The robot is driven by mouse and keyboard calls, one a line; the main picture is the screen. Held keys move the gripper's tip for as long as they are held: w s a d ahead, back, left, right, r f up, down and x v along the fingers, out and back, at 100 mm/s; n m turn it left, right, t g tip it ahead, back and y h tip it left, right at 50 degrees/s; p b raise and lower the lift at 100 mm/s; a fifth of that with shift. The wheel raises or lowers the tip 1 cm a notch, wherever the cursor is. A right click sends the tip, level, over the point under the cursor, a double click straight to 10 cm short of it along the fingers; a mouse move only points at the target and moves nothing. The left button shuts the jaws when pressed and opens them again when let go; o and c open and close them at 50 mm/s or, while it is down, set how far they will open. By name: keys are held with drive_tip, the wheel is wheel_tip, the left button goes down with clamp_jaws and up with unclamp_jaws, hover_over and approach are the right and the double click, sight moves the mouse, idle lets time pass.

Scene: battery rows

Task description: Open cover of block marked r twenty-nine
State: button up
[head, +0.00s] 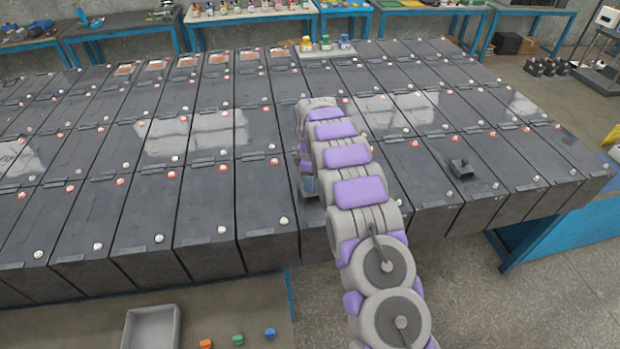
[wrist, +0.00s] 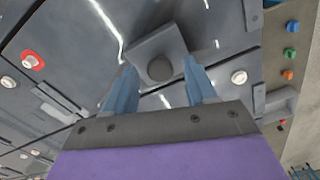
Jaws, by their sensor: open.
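Dark grey battery blocks with hinged-looking covers (head: 262,215) stand in rows. No marking is readable, so I cannot tell which is r twenty-nine. My gripper (head: 308,182) is low over the front rows in the head view, partly hidden by my arm. In the wrist view my gripper (wrist: 160,66) is open, its two blue fingers pointing at a grey boxy piece with a dark round knob (wrist: 160,68). The piece appears between or just beyond the fingertips. I cannot tell whether they touch it.
White and red terminals dot the block tops. A grey tray (head: 152,328) and small orange, green and blue pieces (head: 238,339) lie in front. Coloured bottles (head: 325,43) stand on a white plate behind.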

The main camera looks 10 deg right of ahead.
clamp_jaws()
idle(0.3)
